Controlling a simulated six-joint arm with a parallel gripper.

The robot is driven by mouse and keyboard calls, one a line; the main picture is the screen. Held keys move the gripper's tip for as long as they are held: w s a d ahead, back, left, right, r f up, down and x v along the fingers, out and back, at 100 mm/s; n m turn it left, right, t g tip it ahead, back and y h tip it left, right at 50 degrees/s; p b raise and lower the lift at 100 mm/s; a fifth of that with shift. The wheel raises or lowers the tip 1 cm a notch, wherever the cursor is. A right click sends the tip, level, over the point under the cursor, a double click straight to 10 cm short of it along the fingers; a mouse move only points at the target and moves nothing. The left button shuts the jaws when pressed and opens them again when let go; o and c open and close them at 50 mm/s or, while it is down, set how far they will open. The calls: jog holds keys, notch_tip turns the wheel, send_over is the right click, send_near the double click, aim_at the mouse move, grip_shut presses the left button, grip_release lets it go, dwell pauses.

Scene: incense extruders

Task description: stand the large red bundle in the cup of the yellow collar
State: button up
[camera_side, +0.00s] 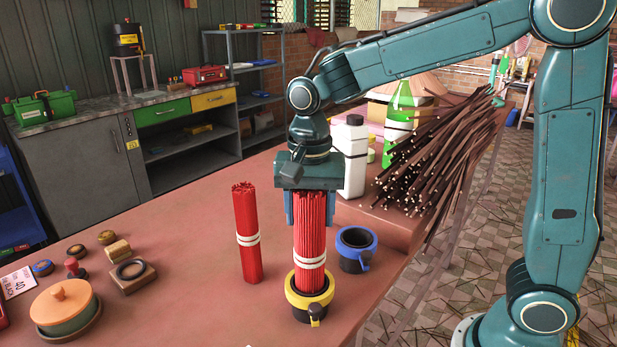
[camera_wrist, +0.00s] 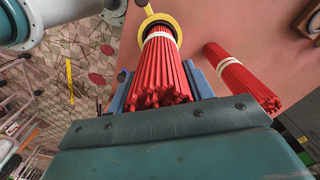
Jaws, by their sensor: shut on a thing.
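The large red bundle (camera_side: 309,240) is a thick sheaf of red sticks with a white band low down. My gripper (camera_side: 310,208) is shut on its upper part, and the bundle looks upright. In the wrist view the bundle (camera_wrist: 160,72) runs from between my jaws (camera_wrist: 160,88) to the yellow ring (camera_wrist: 176,24).
A thinner red bundle (camera_side: 247,235) stands on the table to the left. A blue-rimmed cup (camera_side: 356,249) stands close on the right. Dark sticks (camera_side: 440,155), a white bottle (camera_side: 352,157) and a green bottle (camera_side: 401,112) are behind. A lidded pot (camera_side: 64,308) is front left.

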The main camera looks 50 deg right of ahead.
jog(key=shift+f, duration=0.7)
jog(key=o, duration=1.6)
notch_tip(320, 180, up, 14)
jog(key=shift+f, duration=0.1)
jog(key=shift+s, duration=0.1)
